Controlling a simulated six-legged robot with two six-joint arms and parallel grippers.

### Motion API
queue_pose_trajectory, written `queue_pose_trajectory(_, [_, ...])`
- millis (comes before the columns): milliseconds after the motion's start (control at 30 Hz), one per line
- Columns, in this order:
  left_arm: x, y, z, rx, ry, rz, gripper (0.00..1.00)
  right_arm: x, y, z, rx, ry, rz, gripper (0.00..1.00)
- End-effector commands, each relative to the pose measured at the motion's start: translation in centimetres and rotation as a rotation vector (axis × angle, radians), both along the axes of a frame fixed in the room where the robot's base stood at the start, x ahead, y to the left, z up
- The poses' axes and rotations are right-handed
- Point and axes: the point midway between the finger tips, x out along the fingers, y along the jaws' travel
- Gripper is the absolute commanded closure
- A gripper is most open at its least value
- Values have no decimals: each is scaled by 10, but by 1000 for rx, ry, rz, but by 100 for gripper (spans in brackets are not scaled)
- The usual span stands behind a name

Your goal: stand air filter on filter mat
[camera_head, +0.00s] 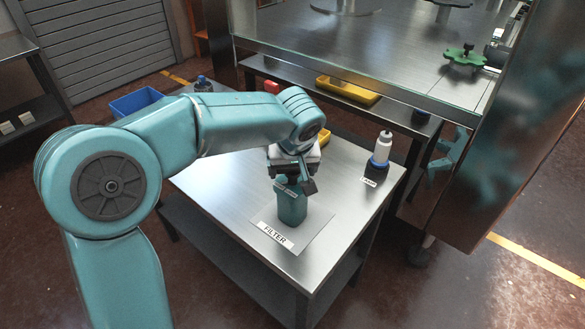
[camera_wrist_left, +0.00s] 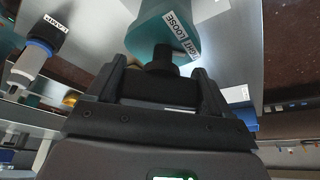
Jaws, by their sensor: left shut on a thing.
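The air filter (camera_head: 291,207) is a teal block, upright over the filter mat (camera_head: 313,238), a thin grey sheet with a white FILTER label. Its base looks to be on the mat or very close above it; I cannot tell contact. My left gripper (camera_head: 293,182) comes from above and is shut on the filter's top. In the left wrist view the filter (camera_wrist_left: 165,25) carries a TIGHT/LOOSE label, and its black neck sits between the fingers of my left gripper (camera_wrist_left: 158,78). My right gripper is not in view.
A white and dark lamp (camera_head: 382,152) stands at the table's right, on a dark block labelled LAMP. A blue bin (camera_head: 136,101) and a blue-capped bottle (camera_head: 203,84) are at the back left. A yellow tray (camera_head: 347,91) lies behind the metal table (camera_head: 225,190), whose left front is clear.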

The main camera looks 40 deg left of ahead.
Motion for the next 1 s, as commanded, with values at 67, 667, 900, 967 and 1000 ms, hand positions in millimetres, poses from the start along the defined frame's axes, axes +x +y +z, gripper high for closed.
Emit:
queue_pose_trajectory(67, [0, 0, 2, 0, -4, 0, 100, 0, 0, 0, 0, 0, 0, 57])
queue_pose_trajectory(667, [0, 0, 3, 1, 1, 0, 0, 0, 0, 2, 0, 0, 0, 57])
queue_pose_trajectory(900, [-12, -12, 43, -1, -6, -1, 0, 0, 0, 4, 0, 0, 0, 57])
queue_pose_trajectory(967, [-17, -15, 57, 0, -4, 0, 0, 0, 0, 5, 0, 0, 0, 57])
queue_pose_trajectory(1000, [-20, -18, 66, -1, -5, -2, 0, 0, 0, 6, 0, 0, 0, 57])
